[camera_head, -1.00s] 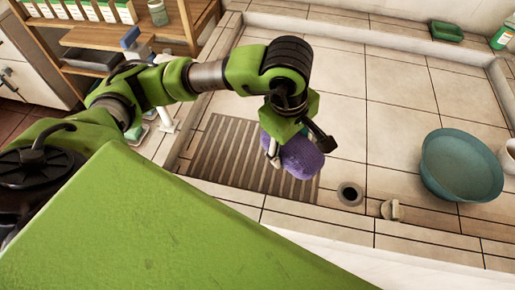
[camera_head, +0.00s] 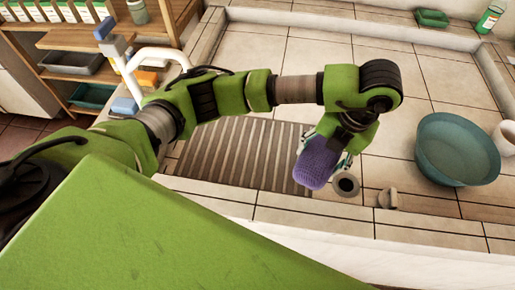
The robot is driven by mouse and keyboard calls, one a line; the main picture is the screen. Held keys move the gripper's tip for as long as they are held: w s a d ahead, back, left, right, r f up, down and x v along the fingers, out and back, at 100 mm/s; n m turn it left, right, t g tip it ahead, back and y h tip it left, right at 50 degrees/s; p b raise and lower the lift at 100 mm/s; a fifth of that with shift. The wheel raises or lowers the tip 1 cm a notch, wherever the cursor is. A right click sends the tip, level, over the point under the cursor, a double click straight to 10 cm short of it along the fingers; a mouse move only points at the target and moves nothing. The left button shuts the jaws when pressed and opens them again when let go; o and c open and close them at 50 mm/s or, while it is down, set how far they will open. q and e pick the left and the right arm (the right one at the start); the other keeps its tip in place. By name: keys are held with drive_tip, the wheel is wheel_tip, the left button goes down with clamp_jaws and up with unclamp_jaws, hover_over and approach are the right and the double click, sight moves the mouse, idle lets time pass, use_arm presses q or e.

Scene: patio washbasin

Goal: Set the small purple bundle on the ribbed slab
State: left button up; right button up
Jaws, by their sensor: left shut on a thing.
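The small purple bundle (camera_head: 317,165) is held in my left gripper (camera_head: 325,146), which is shut on it. The bundle shows at the right end of the ribbed slab (camera_head: 240,153), over or near its right edge. I cannot tell its height above the surface or whether it touches. The ribbed slab is a brown, grooved mat lying on the tiled basin floor; my left arm covers part of its far side. My right gripper is not in view.
A round drain hole (camera_head: 346,185) and a small beige block (camera_head: 387,197) lie right of the bundle. A teal bowl (camera_head: 457,150) stands farther right, beside a white cup (camera_head: 505,138). A wooden shelf (camera_head: 75,42) is at the left.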

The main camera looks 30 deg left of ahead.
use_arm(q)
drive_tip(key=w+a+f+p, duration=0.1)
drive_tip(key=w+a+f, duration=0.25)
drive_tip(key=a, duration=0.35)
drive_tip(key=p, duration=0.1)
approach(278, 154)
drive_tip(key=shift+s+a+f, duration=0.1)
drive_tip(key=shift+s+f, duration=0.1)
drive_tip(key=shift+f, duration=0.45)
drive_tip(key=shift+w+a+f, duration=0.1)
drive_tip(key=shift+a+f, duration=0.05)
drive_tip(key=shift+f, duration=0.1)
drive_tip(key=f, duration=0.3)
drive_tip(key=shift+w+a+f+p, duration=0.1)
drive_tip(key=shift+w+a+p, duration=0.05)
drive_tip(key=shift+a+p, duration=0.2)
drive_tip(key=shift+f, duration=0.4)
drive_tip(key=shift+f, duration=0.1)
drive_tip(key=o, duration=1.3)
